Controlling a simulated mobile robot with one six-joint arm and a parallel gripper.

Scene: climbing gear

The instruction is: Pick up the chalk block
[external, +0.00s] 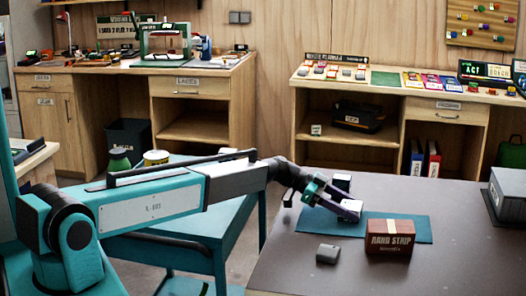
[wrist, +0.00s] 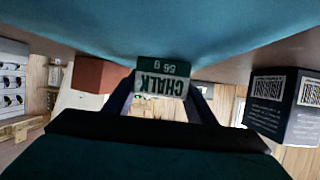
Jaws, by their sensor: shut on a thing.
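The chalk block (wrist: 162,78) is a small green and white block with "CHALK 56 g" on it, upside down in the wrist view. It sits between the two dark fingers of my gripper (wrist: 160,98), which is shut on it. In the external view my gripper (external: 340,205) is low over the teal mat (external: 400,230) on the dark table. The block shows there only as a small pale patch (external: 351,206) at the fingertips. I cannot tell whether it touches the mat.
A red-brown "HAND STRIP" box (external: 388,240) stands right of my gripper. A grey block (external: 327,254) lies in front. A dark box with a white top (external: 342,181) stands close behind my gripper. A grey case (external: 508,195) is at the right edge.

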